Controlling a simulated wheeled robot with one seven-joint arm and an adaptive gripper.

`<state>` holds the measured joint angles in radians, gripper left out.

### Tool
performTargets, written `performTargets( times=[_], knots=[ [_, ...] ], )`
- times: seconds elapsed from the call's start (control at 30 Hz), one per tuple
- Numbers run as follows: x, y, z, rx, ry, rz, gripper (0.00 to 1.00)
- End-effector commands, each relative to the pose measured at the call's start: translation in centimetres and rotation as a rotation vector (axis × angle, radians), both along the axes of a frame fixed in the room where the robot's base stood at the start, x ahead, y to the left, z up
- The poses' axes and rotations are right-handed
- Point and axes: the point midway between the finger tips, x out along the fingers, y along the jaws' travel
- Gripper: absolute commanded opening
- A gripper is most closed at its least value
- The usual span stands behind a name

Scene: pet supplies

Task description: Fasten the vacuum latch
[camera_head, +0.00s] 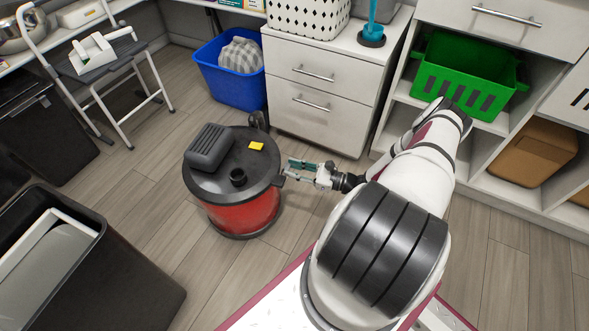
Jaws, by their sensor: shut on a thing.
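The vacuum (240,208) stands upright on the floor left of my arm. It has a red drum and a dark grey lid (215,185) with a block-shaped motor housing, a round port and a yellow label. A small dark latch (281,179) shows at the lid's right edge, partly hidden by my gripper. My gripper (289,171) reaches in from the right, its fingertips at that edge, and is shut on the latch. The exact contact and how far the latch is closed are too small to tell.
A white drawer cabinet (318,112) stands behind the vacuum, with a blue bin (232,75) left of it. A black bin (125,270) stands at the front left and a step stool (104,65) at the back left. Wood floor (165,190) left of the vacuum is clear.

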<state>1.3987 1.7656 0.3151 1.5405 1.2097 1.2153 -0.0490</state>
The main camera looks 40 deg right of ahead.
Motion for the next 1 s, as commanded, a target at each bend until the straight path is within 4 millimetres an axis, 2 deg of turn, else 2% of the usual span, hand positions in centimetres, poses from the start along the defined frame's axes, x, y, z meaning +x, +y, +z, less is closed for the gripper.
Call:
performTargets(
  times=[0.3,0.53,0.97,1.0],
  knots=[
    [0.8,0.4,1.1,-0.066,0.120,0.001,0.00],
    [1.2,0.6,1.3,-0.111,0.204,-0.001,0.00],
    [1.3,0.6,1.1,-0.123,0.224,-0.002,0.00],
    [1.3,0.6,1.1,-0.123,0.224,-0.002,0.31]
  ],
)
